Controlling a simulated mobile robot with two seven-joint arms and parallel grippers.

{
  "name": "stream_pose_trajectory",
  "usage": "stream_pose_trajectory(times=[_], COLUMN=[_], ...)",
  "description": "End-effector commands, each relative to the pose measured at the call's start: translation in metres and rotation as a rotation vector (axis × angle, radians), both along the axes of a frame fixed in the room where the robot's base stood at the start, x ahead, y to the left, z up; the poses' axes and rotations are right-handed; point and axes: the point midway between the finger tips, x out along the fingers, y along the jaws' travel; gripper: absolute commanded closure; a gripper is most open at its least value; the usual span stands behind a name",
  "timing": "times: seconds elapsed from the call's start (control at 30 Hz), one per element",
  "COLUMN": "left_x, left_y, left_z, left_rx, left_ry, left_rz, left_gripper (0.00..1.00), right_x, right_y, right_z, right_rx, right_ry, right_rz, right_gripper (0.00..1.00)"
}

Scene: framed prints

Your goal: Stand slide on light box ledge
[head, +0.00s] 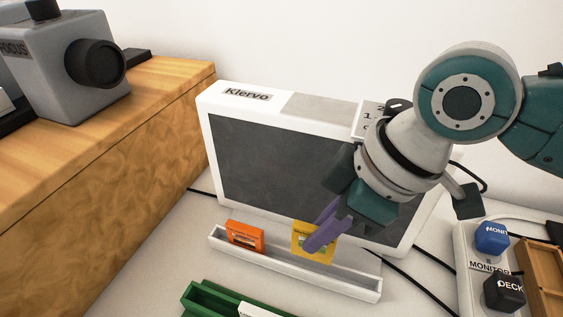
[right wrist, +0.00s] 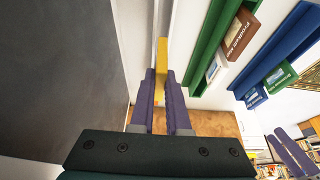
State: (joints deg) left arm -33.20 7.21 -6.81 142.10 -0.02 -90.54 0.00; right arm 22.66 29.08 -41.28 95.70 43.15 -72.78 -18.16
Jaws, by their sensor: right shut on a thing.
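The yellow slide (head: 299,236) is pinched in my right gripper (head: 320,232), whose purple fingers are shut on it. It is at the right half of the white ledge (head: 352,288) in front of the light box (head: 262,165). The slide looks upright; whether its lower edge touches the ledge I cannot tell. In the right wrist view the yellow slide (right wrist: 161,70) shows edge-on between the fingers (right wrist: 160,95). An orange slide (head: 245,236) stands in the left part of the ledge. Purple fingers, seemingly my left gripper (right wrist: 288,152), show small at lower right there; their gap is unclear.
A wooden cabinet (head: 120,180) with a grey projector (head: 70,65) stands at left. Green (head: 215,300) and blue (right wrist: 275,60) racks hold other slides. Black and blue knobs (head: 492,237) and cables lie at right. Bare table shows left of the ledge.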

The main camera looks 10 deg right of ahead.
Motion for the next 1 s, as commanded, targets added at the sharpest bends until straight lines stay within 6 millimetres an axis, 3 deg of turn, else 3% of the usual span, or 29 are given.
stream_pose_trajectory(times=[0.3,0.7,0.73,1.0], left_x=[0.0,0.0,0.0,0.0], left_y=[-0.001,-0.003,-0.003,-0.003], left_z=[-0.014,-0.015,-0.015,-0.015], left_rx=[-0.001,-0.011,-0.011,-0.011], left_ry=[0.0,0.001,0.001,0.001], left_rz=[0.0,0.006,0.006,0.006], left_gripper=[0.5,0.5,0.5,0.5], right_x=[0.0,0.0,0.0,0.0], right_y=[0.0,0.0,0.0,0.0], right_z=[-0.043,-0.048,-0.048,-0.047], right_rx=[0.0,0.0,0.0,0.0], right_ry=[0.002,0.0,0.0,0.0], right_rz=[-0.001,0.0,0.001,0.0], right_gripper=[1.0,1.0,0.85,0.56])
